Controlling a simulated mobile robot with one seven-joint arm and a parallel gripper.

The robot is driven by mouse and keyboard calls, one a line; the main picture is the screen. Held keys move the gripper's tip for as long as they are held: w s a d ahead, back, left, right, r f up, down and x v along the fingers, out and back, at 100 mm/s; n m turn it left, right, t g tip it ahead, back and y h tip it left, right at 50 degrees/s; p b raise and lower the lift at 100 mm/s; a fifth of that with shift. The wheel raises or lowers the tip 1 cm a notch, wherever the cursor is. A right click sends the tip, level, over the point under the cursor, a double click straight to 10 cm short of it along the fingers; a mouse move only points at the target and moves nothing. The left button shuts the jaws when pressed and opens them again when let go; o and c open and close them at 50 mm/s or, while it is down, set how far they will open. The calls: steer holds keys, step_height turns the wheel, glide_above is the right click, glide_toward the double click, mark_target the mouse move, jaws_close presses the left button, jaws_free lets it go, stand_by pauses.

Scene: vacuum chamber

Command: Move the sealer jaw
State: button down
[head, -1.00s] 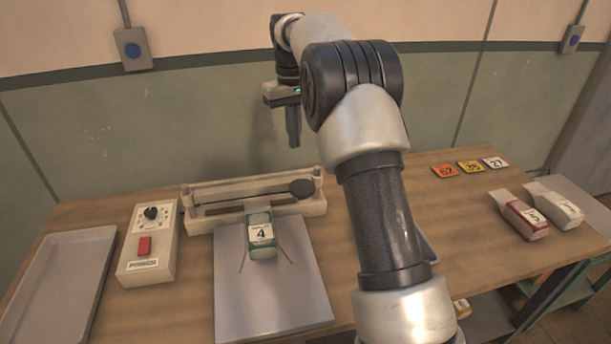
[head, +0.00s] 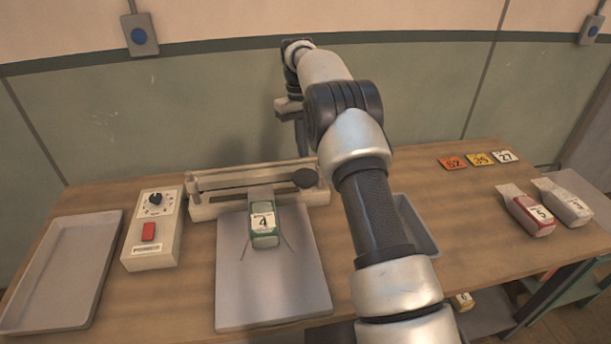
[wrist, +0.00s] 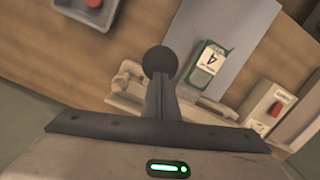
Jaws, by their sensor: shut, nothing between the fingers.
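The sealer (head: 208,212) is a long cream unit at the back of the table, with a jaw bar (head: 240,178) along it and a round black knob (head: 304,179) at its right end. A green packet marked 4 (head: 264,238) lies on the grey plate (head: 270,300), its flat end at the sealer. My gripper (head: 301,152) is shut and empty, pointing down just above and behind the knob. In the wrist view the gripper's fingers (wrist: 161,92) line up with the knob (wrist: 160,62); I cannot tell whether they touch.
A control box (head: 154,228) with a dial and red button stands left of the sealer, beside an empty tray (head: 62,270). Another tray (head: 415,226) sits partly behind my arm. Red (head: 531,216) and white (head: 563,203) packets and several number cards (head: 480,159) lie at right.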

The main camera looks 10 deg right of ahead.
mark_target(300, 170)
steer(key=shift+s+d+f+b, duration=0.15)
steer(key=shift+f+b, duration=0.3)
steer(key=shift+f, duration=1)
steer(key=shift+s+a+f+b, duration=0.1)
steer(key=shift+f+b, duration=0.3)
steer(key=shift+f, duration=1)
step_height(300, 170, down, 6)
steer(key=b, duration=0.2)
steer(key=shift+s+r+b, duration=0.1)
steer(key=shift+s+b, duration=0.05)
steer(key=shift+b, duration=0.15)
steer(key=shift+s+f, duration=0.2)
steer(key=w+p, duration=0.1)
steer(key=p, duration=0.1)
steer(key=w+r+p, duration=0.1)
steer(key=p, duration=0.1)
steer(key=shift+w+a+r, duration=0.2)
steer(key=shift+w+a, duration=0.1)
steer(key=shift+a, duration=0.05)
steer(key=shift+w+a+f, duration=0.15)
steer(key=shift+w, duration=0.25)
steer(key=r, duration=0.6)
steer(key=shift+w+r, duration=0.3)
steer(key=shift+r, duration=0.65)
